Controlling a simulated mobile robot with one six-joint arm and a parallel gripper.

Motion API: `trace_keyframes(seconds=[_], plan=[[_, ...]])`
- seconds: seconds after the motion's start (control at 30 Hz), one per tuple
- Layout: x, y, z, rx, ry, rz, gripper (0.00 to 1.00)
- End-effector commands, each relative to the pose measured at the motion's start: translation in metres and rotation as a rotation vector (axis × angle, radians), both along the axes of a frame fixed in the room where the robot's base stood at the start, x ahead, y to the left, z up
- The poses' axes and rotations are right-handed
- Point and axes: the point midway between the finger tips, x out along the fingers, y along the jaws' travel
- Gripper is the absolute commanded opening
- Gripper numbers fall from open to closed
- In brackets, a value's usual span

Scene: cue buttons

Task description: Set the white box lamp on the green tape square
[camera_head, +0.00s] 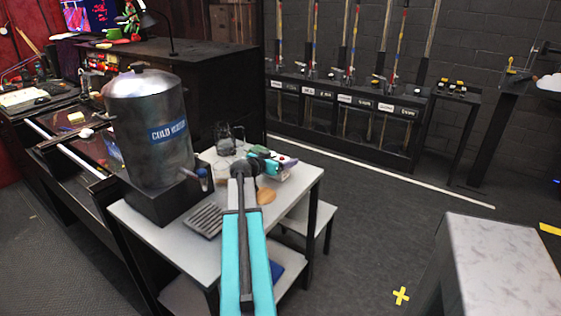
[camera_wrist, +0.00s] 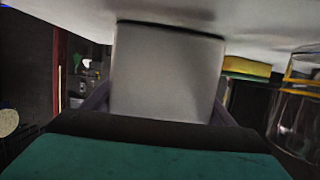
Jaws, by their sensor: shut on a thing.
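My gripper (camera_head: 284,163) is at the far right part of the small white-topped table (camera_head: 150,236), shut on the white box lamp (camera_head: 281,174). In the wrist view the box lamp (camera_wrist: 167,75) shows as a plain pale grey block between the dark purple fingers of my gripper (camera_wrist: 165,108). In the head view my gripper and forearm partly hide the lamp. I cannot tell whether it touches the tabletop. I cannot make out the green tape square in either view.
A large metal water urn (camera_head: 148,130) stands at the table's left. A glass jug (camera_head: 228,140), a slotted drip tray (camera_head: 205,221) and a round brown coaster (camera_head: 265,196) share the top. In the wrist view a yellow-green block (camera_wrist: 246,67) and clear glass (camera_wrist: 300,110) are close to the lamp.

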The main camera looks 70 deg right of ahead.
Motion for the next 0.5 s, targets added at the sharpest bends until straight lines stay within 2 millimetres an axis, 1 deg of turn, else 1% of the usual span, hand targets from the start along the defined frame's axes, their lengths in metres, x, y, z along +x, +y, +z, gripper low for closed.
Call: trace_keyframes(seconds=[0.27,0.5], plan=[[0.000,0.000,0.015,-0.003,0.000,0.000,0.34],[0.000,0.000,0.036,-0.004,0.001,0.001,0.34]])
